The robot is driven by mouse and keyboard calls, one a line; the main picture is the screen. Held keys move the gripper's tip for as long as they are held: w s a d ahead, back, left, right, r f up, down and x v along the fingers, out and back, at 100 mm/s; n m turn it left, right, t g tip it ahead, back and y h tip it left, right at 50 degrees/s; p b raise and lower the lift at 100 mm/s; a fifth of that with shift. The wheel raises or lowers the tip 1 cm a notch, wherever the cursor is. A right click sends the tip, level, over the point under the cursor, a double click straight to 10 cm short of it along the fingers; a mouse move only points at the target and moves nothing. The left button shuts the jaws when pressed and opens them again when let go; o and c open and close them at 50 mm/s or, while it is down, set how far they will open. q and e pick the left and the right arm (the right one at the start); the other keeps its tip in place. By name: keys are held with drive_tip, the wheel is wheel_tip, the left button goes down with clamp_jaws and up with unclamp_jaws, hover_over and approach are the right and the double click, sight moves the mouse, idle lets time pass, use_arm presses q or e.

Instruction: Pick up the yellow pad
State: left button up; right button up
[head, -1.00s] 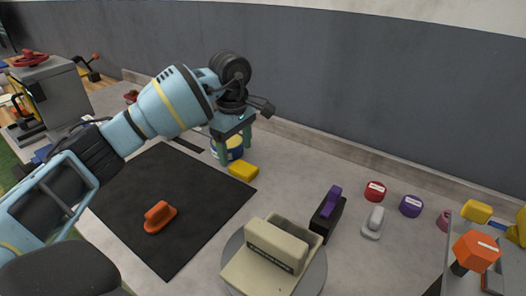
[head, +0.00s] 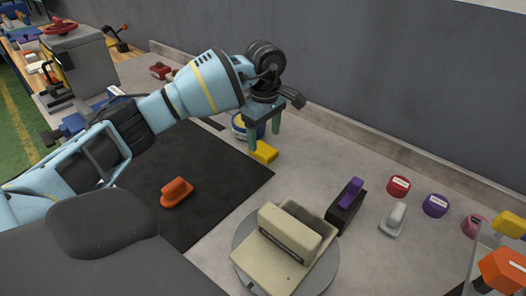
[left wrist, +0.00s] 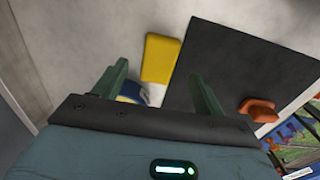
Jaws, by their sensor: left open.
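The yellow pad (head: 264,152) lies flat on the grey surface beside the far right edge of the black mat, near the blue and yellow tin. In the left wrist view the pad (left wrist: 160,58) shows whole, ahead of and between the fingers. My left gripper (head: 264,138) is open and empty, just above and behind the pad in the head view. Its two green fingers also show in the left wrist view (left wrist: 157,88), apart from the pad. My right gripper is not in view.
A black mat (head: 222,190) holds an orange block (head: 177,192). A blue and yellow tin (head: 239,127) stands close behind the pad. A beige device (head: 292,240) sits on a round turntable (head: 328,268). A black holder with a purple handle (head: 346,206) stands right of it.

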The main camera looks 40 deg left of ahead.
sight(265, 149)
use_arm(q)
wheel_tip(265, 149, down, 4)
drive_tip(key=shift+f, duration=0.1)
drive_tip(key=c, duration=1.1)
drive_tip(key=shift+o, duration=0.2)
drive_tip(key=shift+r, duration=0.2)
